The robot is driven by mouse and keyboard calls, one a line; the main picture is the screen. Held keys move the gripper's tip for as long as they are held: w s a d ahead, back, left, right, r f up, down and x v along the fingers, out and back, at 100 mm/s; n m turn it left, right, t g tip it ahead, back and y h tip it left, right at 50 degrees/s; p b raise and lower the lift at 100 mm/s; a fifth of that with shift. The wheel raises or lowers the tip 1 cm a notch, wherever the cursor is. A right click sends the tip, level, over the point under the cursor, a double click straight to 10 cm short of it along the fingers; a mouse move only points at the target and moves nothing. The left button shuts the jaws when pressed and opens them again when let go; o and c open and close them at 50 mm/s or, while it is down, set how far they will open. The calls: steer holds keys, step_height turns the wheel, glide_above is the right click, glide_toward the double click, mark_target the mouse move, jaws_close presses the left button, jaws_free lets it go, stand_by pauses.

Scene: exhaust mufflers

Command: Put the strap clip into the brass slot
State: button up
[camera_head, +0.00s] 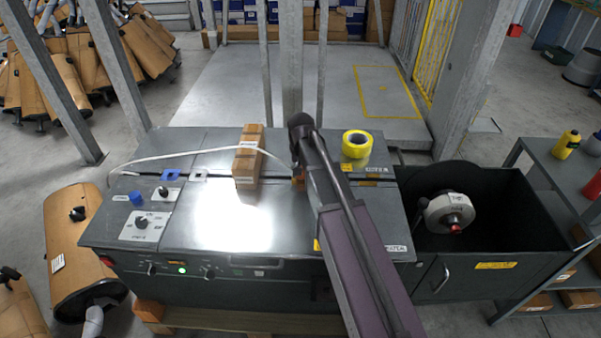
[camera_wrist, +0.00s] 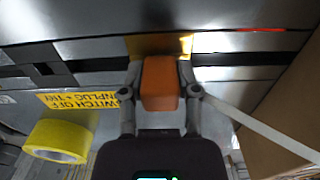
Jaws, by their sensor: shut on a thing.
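My gripper (camera_wrist: 160,88) is shut on the strap clip (camera_wrist: 160,80), an orange block between its two fingers in the wrist view. A gold-coloured patch, the brass slot (camera_wrist: 185,44), lies just beyond the clip at the dark seam of the machine top; the clip hides part of it. I cannot tell whether the clip touches the slot. In the head view a small orange bit of the clip (camera_head: 297,183) shows beside my arm, which hides most of the gripper and the slot. A white strap (camera_head: 190,154) runs from the left towards the gripper.
A cardboard box (camera_head: 247,160) stands on the machine top (camera_head: 215,215) left of my gripper, with the strap passing by it. A yellow tape roll (camera_head: 357,144) lies to the right. A dark open bin (camera_head: 500,200) with a reel (camera_head: 447,213) is further right.

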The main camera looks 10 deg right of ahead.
steer(key=o, duration=1.1)
steer(key=shift+r, duration=0.1)
step_height(320, 180, up, 6)
steer(key=p, duration=0.5)
steer(key=shift+f+p, duration=0.25)
steer(key=shift+p, duration=0.15)
steer(key=w+a+r+p, duration=0.2)
steer(key=a+r+p, duration=0.6)
steer(key=a, duration=0.3)
steer(key=s+a, duration=0.3)
steer(key=a, duration=0.2)
steer(key=s+a, duration=0.3)
steer(key=a, duration=0.2)
steer(key=s+a, duration=0.3)
steer(key=a, duration=0.2)
steer(key=shift+a+f, duration=0.1)
steer(key=shift+a, duration=0.05)
steer(key=s+d+r+p, duration=0.1)
steer(key=s+d, duration=0.2)
steer(key=d, duration=0.7)
steer(key=s+d+r+n+p, duration=0.1)
steer(key=s+d, duration=0.3)
steer(key=d, duration=0.6)
steer(key=s+d+r+n+p, duration=0.1)
steer(key=s+d, duration=0.3)
steer(key=d, duration=0.7)
steer(key=shift+s+r+p, duration=0.2)
steer(key=shift+r+p, duration=0.6)
steer(key=shift+r, duration=0.1)
